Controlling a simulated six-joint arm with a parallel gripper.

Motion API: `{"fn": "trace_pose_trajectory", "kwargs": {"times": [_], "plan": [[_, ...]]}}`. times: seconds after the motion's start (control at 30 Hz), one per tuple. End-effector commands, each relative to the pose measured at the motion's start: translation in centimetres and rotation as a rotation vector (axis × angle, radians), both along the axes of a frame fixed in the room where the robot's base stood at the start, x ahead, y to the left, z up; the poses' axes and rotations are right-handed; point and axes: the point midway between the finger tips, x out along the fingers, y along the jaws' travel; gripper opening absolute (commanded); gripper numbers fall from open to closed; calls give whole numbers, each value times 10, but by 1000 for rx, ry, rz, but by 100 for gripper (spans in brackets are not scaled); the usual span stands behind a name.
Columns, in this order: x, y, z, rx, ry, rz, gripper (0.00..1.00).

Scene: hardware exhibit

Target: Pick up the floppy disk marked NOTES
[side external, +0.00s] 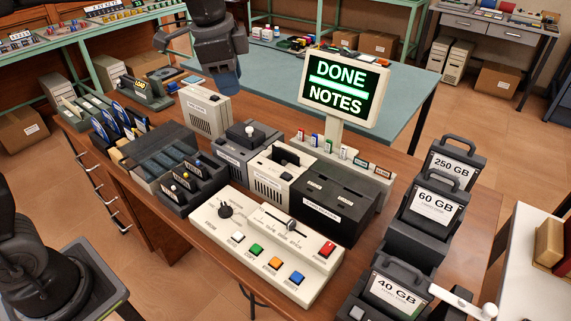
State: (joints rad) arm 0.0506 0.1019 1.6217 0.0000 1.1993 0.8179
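My gripper (228,78) hangs in the air at the top, above the back of the brown desk and in front of the teal table. A dark blue flat shape shows at its lower end. I cannot tell whether this is a disk between the fingers or part of the gripper. Several blue disks (113,120) stand upright in a rack at the left of the desk, well away from my gripper. Their labels are too small to read, so I cannot tell which one is marked NOTES. The screen (341,87) reads DONE and NOTES in lit letters.
A beige drive box (205,112) stands below my gripper. A control panel (265,248) with a lever and coloured buttons lies at the front. Black drive units marked 250 GB (455,166), 60 GB (433,208) and 40 GB (393,292) stand at the right.

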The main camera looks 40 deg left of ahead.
Motion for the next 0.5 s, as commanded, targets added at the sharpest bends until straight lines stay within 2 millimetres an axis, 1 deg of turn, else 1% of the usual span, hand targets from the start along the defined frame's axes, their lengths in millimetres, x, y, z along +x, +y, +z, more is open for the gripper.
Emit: {"fn": "trace_pose_trajectory", "kwargs": {"times": [0.03,0.13,0.2,0.33,0.4,0.5], "plan": [[22,-4,-9,16,29,-73,34],[59,-10,-25,42,76,-225,34],[82,-15,-41,57,108,-331,34],[116,-22,-70,75,157,-503,34],[128,-26,-84,81,178,-578,34],[139,-29,-98,85,196,-653,34]]}}
